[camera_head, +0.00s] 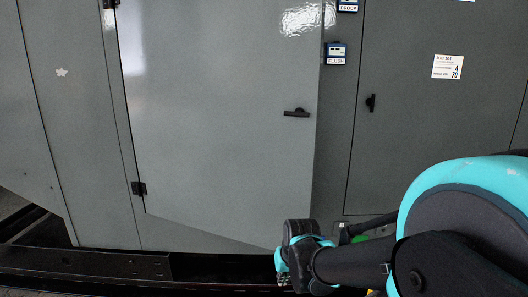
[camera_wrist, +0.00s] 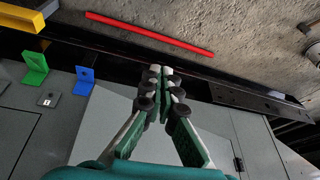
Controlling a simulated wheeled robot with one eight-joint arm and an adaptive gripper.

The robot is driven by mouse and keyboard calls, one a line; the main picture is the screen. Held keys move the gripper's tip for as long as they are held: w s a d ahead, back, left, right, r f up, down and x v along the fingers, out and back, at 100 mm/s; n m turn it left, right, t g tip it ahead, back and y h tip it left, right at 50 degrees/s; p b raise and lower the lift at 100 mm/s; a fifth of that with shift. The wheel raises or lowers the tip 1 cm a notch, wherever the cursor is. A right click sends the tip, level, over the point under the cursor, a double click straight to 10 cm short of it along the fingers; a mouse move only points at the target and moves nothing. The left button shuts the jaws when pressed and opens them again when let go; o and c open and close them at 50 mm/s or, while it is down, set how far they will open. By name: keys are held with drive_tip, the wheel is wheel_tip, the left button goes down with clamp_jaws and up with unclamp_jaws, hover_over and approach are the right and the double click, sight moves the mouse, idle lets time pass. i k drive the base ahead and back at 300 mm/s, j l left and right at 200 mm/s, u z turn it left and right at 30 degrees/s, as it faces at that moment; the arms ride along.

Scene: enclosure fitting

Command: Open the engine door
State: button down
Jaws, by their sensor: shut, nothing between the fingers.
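A large grey door (camera_head: 220,110) fills the middle of the head view, on black hinges (camera_head: 138,188) at its left. I take it as the engine door; no label names it. Its lower edge slants down to the right, clear of the panel below, so it looks partly swung out. Its black handle (camera_head: 297,112) lies horizontal near the right edge. My gripper (camera_head: 283,268) is low, below the handle and near the door's lower right corner. In the wrist view my gripper (camera_wrist: 160,75) is shut and empty, pointing toward a dark rail and the floor.
A second grey door (camera_head: 430,130) with an upright black handle (camera_head: 370,102) is at right. The wrist view shows a green bracket (camera_wrist: 35,68), a blue bracket (camera_wrist: 84,80), a yellow bar (camera_wrist: 20,18), a black rail (camera_wrist: 240,97) and a red bar (camera_wrist: 150,33) on the floor.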

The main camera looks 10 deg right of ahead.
sight(210, 85)
drive_tip(key=i+l+z, duration=0.15)
drive_tip(key=i+l, duration=0.4)
drive_tip(key=l, duration=0.25)
drive_tip(key=i+l+z, duration=0.15)
drive_tip(key=l, duration=0.15)
drive_tip(key=i+l, duration=0.15)
drive_tip(key=l, duration=0.15)
drive_tip(key=l+z, duration=0.05)
